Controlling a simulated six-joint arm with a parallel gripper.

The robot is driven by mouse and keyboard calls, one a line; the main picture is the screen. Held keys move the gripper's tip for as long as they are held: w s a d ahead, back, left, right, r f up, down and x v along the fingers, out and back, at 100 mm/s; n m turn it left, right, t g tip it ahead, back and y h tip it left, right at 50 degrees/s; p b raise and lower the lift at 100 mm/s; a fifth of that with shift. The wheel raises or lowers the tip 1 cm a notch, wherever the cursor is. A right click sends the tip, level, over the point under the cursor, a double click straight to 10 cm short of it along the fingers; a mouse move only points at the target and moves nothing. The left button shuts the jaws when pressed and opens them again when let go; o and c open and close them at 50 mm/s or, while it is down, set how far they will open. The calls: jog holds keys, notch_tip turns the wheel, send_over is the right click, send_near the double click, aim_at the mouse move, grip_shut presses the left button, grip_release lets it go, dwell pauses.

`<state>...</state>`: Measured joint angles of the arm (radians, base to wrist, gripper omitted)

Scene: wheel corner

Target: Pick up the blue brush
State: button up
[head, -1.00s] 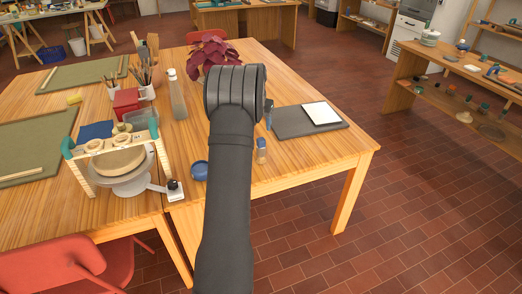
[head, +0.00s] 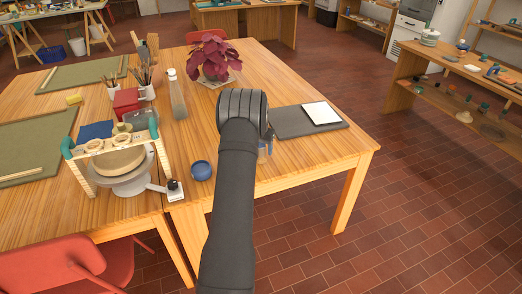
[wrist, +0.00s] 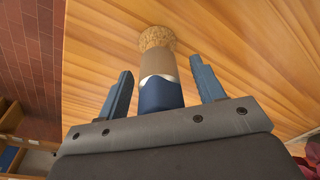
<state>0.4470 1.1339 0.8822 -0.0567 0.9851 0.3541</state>
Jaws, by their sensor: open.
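The blue brush, as I take it, shows in the wrist view as a short thick piece (wrist: 160,92). Its near part is dark blue, then comes a pale jagged band, a tan stretch and a speckled round far end. I cannot tell whether it stands or lies. My gripper (wrist: 158,82) is open, one blue finger on each side, with visible gaps. The near end of the piece is hidden behind the gripper body. In the head view my gripper (head: 265,152) is low near the front of the table, mostly behind my arm, which hides the piece.
The wooden table (head: 310,160) holds a dark board with a white sheet (head: 321,113) to the right. A red-leaved plant (head: 214,55) is behind. Bare wood lies around the piece.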

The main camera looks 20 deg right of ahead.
jog(key=shift+f, duration=0.1)
jog(key=c, duration=1.1)
jog(key=shift+o, duration=0.2)
